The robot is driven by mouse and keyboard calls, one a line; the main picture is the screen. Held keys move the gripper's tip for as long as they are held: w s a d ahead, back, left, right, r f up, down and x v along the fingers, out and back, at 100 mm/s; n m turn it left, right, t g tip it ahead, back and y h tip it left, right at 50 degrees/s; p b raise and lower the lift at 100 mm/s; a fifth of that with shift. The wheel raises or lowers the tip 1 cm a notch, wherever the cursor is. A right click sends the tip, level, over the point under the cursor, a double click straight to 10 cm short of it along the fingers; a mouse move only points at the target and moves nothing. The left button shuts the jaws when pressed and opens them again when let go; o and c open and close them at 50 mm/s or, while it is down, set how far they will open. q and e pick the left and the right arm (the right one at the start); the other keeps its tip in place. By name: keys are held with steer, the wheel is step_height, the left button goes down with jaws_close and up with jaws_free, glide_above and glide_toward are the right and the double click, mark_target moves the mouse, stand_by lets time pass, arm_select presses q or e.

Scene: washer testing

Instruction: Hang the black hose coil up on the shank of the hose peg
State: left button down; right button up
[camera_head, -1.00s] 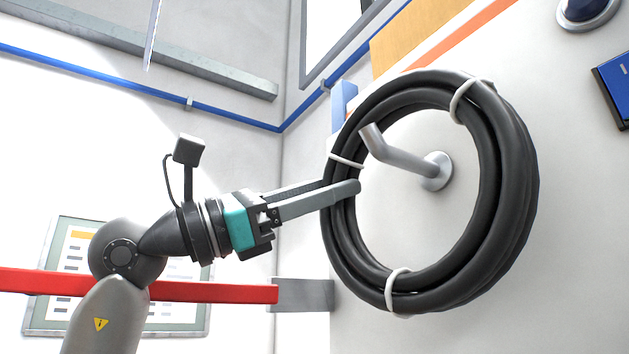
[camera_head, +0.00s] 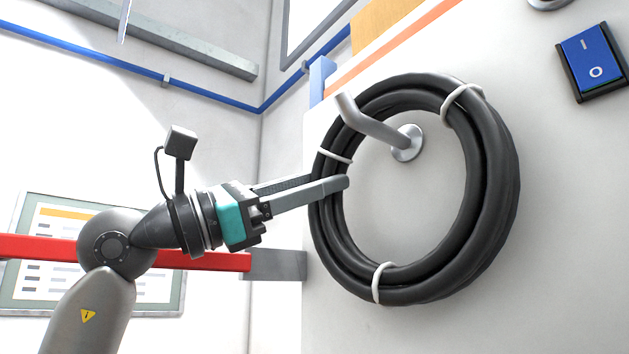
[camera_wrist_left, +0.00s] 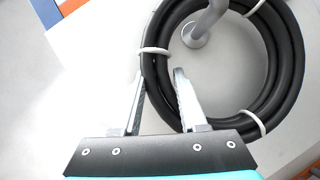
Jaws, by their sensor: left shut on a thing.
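The black hose coil (camera_head: 492,190), bound with white ties, stands upright close to the pale panel. The grey hose peg (camera_head: 372,127) sticks out of the panel from a round flange and shows through the coil's opening. Its bent-up end overlaps the coil's upper left part in the head view. I cannot tell whether the coil touches the shank. My left gripper (camera_head: 335,184) is shut on the coil's left side, below a tie. In the left wrist view its fingers (camera_wrist_left: 160,85) straddle the coil (camera_wrist_left: 287,75), with the peg (camera_wrist_left: 207,22) beyond. My right gripper is not in view.
A blue rocker switch (camera_head: 592,63) is on the panel at upper right. A red bar (camera_head: 205,261) runs behind my left arm, with a framed notice (camera_head: 50,290) at lower left. The panel below the coil is clear.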

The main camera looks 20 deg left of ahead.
arm_select(q)
steer(key=shift+r, duration=0.1)
stand_by(0.3)
steer(key=c, duration=0.5)
jaws_free()
steer(key=shift+s, duration=0.1)
steer(key=shift+o, duration=0.7)
steer(key=b+v, duration=0.6)
steer(key=v, duration=0.9)
steer(key=shift+a, duration=0.1)
